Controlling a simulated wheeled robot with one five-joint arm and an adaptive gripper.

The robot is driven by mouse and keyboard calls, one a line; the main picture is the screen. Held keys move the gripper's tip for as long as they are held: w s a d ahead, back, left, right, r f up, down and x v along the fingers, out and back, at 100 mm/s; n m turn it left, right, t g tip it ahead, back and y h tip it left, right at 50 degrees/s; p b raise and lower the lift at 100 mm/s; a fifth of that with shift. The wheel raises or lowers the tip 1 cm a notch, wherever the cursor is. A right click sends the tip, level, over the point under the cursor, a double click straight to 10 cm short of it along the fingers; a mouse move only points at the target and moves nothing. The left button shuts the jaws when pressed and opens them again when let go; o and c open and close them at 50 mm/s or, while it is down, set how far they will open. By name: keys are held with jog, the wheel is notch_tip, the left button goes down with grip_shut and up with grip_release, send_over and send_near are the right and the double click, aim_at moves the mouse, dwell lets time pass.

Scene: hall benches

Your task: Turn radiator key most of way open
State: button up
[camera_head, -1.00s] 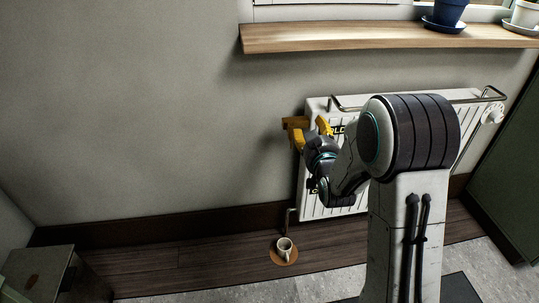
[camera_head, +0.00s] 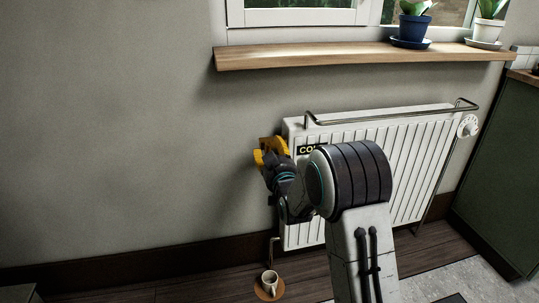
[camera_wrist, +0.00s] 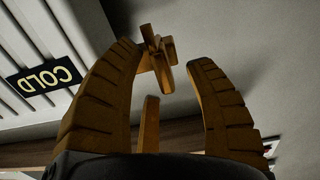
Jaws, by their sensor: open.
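My gripper (camera_head: 267,154) has its yellow fingers at the upper left corner of the white radiator (camera_head: 412,165), just left of its edge. A small brown-brass key (camera_head: 266,142) shows behind the fingers, mostly hidden by them. In the wrist view my gripper (camera_wrist: 165,58) is open, with ribbed orange fingers at left and right. The cross-shaped key (camera_wrist: 158,52) shows between and a little beyond the fingertips, with a gap to the right finger. I cannot tell if the left finger touches it. A narrow orange-brown piece (camera_wrist: 150,122) stands lower between the fingers; what it belongs to is unclear.
A COLD label (camera_wrist: 44,78) is on the radiator's front. A metal rail (camera_head: 385,117) runs along its top, and a white dial (camera_head: 467,126) is at its right end. A wooden sill (camera_head: 340,56) holds potted plants above.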

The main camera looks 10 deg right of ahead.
jog(key=shift+w, duration=0.8)
grip_shut()
